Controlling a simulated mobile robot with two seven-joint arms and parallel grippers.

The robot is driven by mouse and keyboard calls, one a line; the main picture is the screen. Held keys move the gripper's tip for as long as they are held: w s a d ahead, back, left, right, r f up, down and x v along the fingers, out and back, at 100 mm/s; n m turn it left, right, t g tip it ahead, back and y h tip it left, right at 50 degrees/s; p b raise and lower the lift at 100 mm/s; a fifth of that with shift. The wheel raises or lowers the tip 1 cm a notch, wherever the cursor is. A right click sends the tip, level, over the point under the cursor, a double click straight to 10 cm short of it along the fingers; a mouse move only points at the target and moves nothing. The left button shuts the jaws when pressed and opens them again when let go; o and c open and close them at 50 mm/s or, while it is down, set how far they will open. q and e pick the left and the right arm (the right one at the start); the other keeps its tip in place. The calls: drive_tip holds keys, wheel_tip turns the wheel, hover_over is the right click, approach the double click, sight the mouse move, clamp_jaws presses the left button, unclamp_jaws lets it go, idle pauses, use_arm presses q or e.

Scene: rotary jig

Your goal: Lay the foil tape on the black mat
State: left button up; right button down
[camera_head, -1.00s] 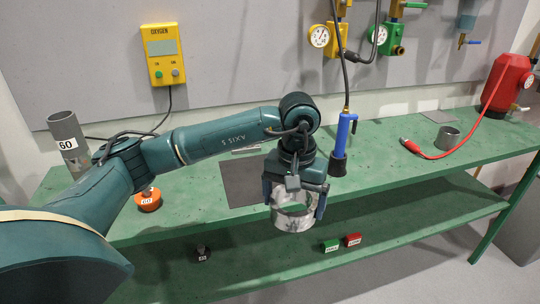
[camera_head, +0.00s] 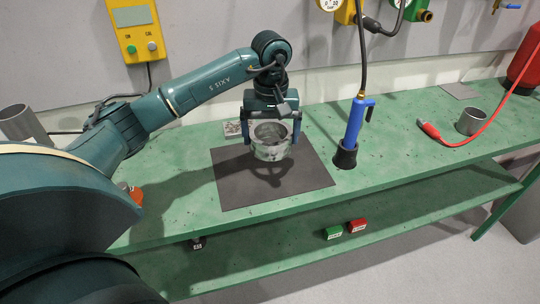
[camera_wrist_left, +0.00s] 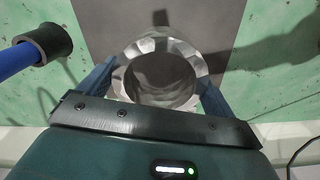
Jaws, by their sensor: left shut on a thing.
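The foil tape (camera_head: 271,143) is a shiny silver ring. My left gripper (camera_head: 272,132) is shut on it, with one blue finger on each side. The ring is over the black mat (camera_head: 300,184), a dark square on the green bench, and a shadow lies on the mat below it. The ring seems a little above the mat. In the left wrist view the foil tape (camera_wrist_left: 160,72) sits between the fingers of my left gripper (camera_wrist_left: 158,85), with the black mat (camera_wrist_left: 215,22) behind it. My right gripper is not in view.
A blue torch (camera_head: 354,130) on a hose stands just right of the mat. A grey metal ring (camera_head: 471,121) and a red hose end (camera_head: 430,129) lie farther right on the bench. An orange item (camera_head: 135,194) is at left. Green and red blocks (camera_head: 344,229) sit on the lower shelf.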

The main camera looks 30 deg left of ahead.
use_arm(q)
wheel_tip(320, 180, down, 8)
drive_tip(key=shift+r+p, duration=0.15)
drive_tip(key=shift+p, duration=0.3)
